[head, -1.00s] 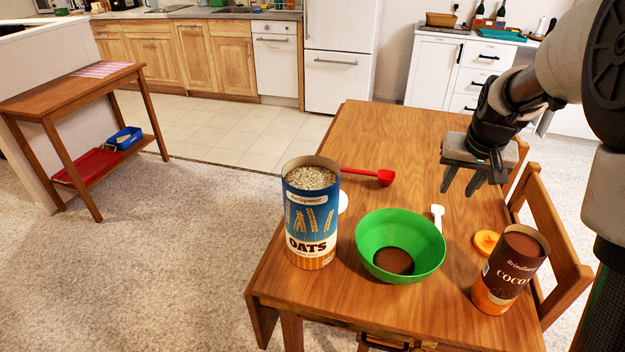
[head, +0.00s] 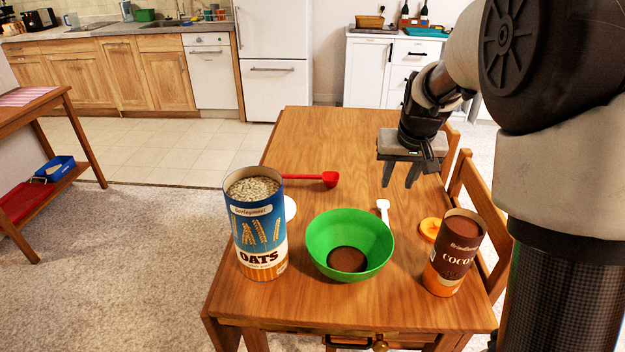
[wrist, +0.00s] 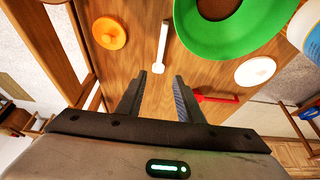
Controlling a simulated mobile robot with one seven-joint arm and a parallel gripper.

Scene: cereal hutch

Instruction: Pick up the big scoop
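The big scoop appears to be the red one (head: 328,179), lying on the wooden table behind the oats canister, its handle partly hidden by the canister. It also shows in the wrist view (wrist: 215,98), just right of my right finger, which seems to overlap its end. A smaller white scoop (head: 383,208) lies right of the green bowl; in the wrist view (wrist: 161,50) it is ahead of the fingers. My gripper (head: 402,183) is open and empty, pointing down above the table, to the right of the red scoop. It shows open in the wrist view (wrist: 160,95).
The oats canister (head: 258,235) stands at the table's left edge, with a white lid (head: 290,208) behind it. The green bowl (head: 322,255) holds brown powder. The cocoa canister (head: 455,258) and orange lid (head: 430,228) are at right, near chairs. The table's far part is clear.

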